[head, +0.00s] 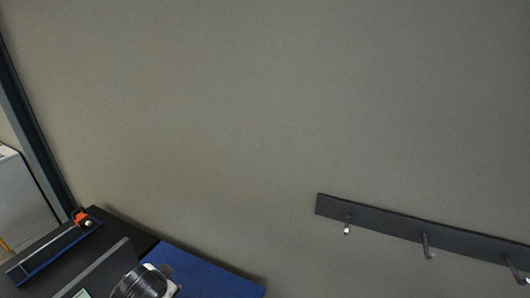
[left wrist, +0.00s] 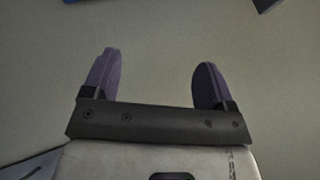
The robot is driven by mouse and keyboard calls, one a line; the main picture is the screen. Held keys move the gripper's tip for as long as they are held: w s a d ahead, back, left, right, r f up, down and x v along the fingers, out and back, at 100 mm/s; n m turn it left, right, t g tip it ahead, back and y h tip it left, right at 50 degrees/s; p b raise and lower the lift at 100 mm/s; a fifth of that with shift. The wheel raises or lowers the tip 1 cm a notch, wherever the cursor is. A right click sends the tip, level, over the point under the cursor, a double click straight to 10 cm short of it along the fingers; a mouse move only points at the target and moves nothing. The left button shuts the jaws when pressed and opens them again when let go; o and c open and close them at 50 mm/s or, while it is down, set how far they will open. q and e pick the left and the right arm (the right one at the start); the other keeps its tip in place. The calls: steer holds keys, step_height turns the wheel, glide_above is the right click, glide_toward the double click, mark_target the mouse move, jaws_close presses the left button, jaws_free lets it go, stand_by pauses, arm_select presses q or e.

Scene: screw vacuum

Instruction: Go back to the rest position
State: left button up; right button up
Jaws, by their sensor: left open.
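My left gripper (left wrist: 156,75) shows in the left wrist view with its two purple fingers wide apart. It is open, and nothing is between the fingers. Behind them is a plain grey-beige surface. Neither gripper can be made out in the head view, and my right gripper shows in no frame.
In the head view a bare wall (head: 230,110) fills most of the picture. A dark rail with hooks (head: 385,222) is at the right. At the lower left are a blue surface (head: 215,274) and a dark blue tool-like thing with an orange part (head: 81,218).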

arm_select(q)
steer(key=s+d+r+t, duration=0.2)
steer(key=s+d, duration=0.2)
steer(key=s, duration=0.2)
steer(key=s+d+f+n+g+h, duration=0.1)
steer(key=s+f+g, duration=0.1)
steer(key=s+f, duration=0.6)
steer(key=s+f+n+g, duration=0.2)
steer(key=s+f, duration=0.1)
steer(key=s, duration=0.9)
steer(key=s+d+f+n+g+h, duration=0.1)
steer(key=s+f+g, duration=0.1)
steer(key=s+f, duration=0.6)
steer(key=w+p+v, duration=0.2)
steer(key=p+v, duration=1.1)
steer(key=v, duration=0.2)
steer(key=shift+r, duration=0.45)
